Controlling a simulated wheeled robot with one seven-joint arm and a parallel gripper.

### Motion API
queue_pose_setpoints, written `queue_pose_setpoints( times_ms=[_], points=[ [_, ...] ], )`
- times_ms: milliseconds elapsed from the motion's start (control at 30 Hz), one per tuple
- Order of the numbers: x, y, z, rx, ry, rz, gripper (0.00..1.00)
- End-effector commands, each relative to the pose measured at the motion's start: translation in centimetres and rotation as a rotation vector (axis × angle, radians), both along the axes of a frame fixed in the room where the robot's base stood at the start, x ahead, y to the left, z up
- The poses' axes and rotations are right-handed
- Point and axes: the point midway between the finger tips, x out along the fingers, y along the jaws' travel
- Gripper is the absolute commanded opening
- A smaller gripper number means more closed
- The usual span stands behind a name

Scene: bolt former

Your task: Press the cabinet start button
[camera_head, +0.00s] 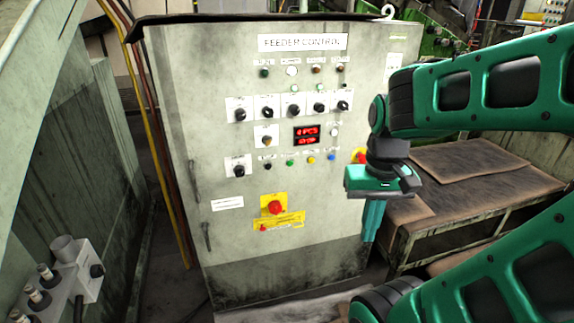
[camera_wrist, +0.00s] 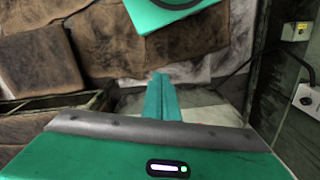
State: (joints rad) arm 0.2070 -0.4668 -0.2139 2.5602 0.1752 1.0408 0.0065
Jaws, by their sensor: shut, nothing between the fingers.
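The grey control cabinet (camera_head: 225,140) stands in the middle of the head view, with its front panel facing me. A lower row on it holds a black button (camera_head: 267,166), a green button (camera_head: 290,163), a yellow button (camera_head: 311,158) and a blue button (camera_head: 331,156). Their labels are too small to read, so I cannot tell which is start. My gripper (camera_head: 369,238) hangs fingers-down at the cabinet's right side, right of and below this row, apart from the buttons. Its green fingers are shut and empty, also in the wrist view (camera_wrist: 160,78).
A red emergency stop (camera_head: 275,207) on a yellow plate sits below the row. Several black knobs and a red display (camera_head: 306,134) are above. A brown-topped bench (camera_head: 470,165) stands to the right.

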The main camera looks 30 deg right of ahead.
Motion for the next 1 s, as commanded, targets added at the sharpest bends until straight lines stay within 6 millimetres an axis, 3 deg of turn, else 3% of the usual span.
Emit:
queue_pose_setpoints(
  times_ms=[133,267,700,833,1000],
  points=[
    [-0.9,0.0,0.3,-0.001,-0.016,-0.001,0.00],
    [1.0,-0.3,-0.6,0.000,-0.033,-0.009,0.00],
    [14.5,0.1,-8.2,0.230,-0.268,-0.164,0.00],
    [18.5,0.4,-9.7,0.361,-0.369,-0.270,0.00],
    [23.3,-0.1,-10.2,0.559,-0.516,-0.459,0.00]
  ],
)
